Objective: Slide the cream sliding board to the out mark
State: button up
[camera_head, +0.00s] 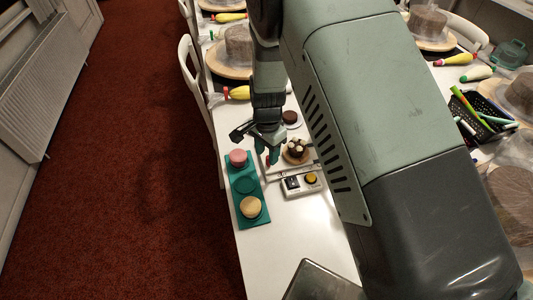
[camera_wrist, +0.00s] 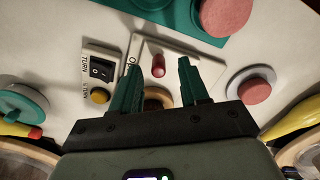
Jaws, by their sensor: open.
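The cream sliding board (camera_wrist: 178,55) lies on the white table in the wrist view, with a small upright red knob (camera_wrist: 158,66) on it. Nothing is held, and I cannot tell whether a finger touches the knob. In the head view my gripper (camera_head: 270,150) hangs over the table; the board is mostly hidden there.
A switch box (camera_head: 302,184) with a yellow button stands close to the board.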

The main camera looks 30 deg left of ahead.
jog(key=shift+r, duration=2.8)
jog(key=shift+w+d+r, duration=0.15)
jog(key=shift+d+r, duration=0.05)
jog(key=shift+r, duration=0.1)
jog(key=d+r+n+t+y, duration=0.2)
jog(key=d+r, duration=1.8)
jog(key=r, duration=0.5)
jog(key=s+d+r+t+h, duration=0.1)
jog(key=s+d+r, duration=0.2)
jog(key=s+d, duration=0.4)
jog(key=s+d+r+n+t+h, duration=0.1)
jog(key=s+d+r, duration=0.3)
jog(key=s+d, duration=0.4)
jog(key=shift+d+t, duration=0.55)
jog(key=shift+t, duration=0.25)
